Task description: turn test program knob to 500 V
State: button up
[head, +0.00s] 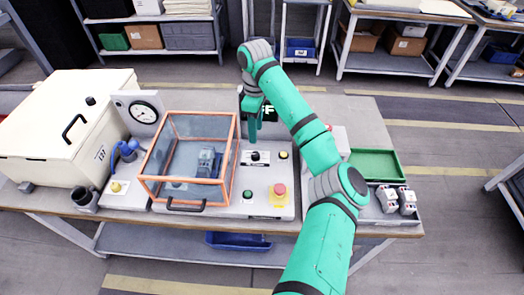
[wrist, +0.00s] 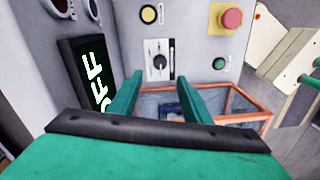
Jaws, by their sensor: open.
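The test program knob (head: 255,156) is a small black knob on a white label plate on the grey panel, right of the clear box. It also shows in the wrist view (wrist: 159,61), with a pale pointer mark; the scale text is too small to read. My gripper (head: 254,139) is above and behind the knob in the head view, pointing down. In the wrist view my gripper (wrist: 160,76) has its two green fingers apart, with nothing between them. The knob appears beyond the fingertips, roughly centred between them, and looks clear of both.
A clear box with an orange frame (head: 237,140) stands left of the knob. A display reading OFF (wrist: 88,75) rises close beside my gripper. A yellow button (wrist: 149,14), a red emergency stop (wrist: 231,18) and a green button (wrist: 219,63) surround the knob.

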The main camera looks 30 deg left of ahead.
aim_at(256, 154)
jog(key=f, duration=1)
jog(key=shift+s+d+f, duration=0.15)
jog(key=shift+s+f, duration=0.1)
jog(key=shift+f, duration=0.15)
jog(key=shift+c, duration=0.6)
jog(key=c, duration=0.9)
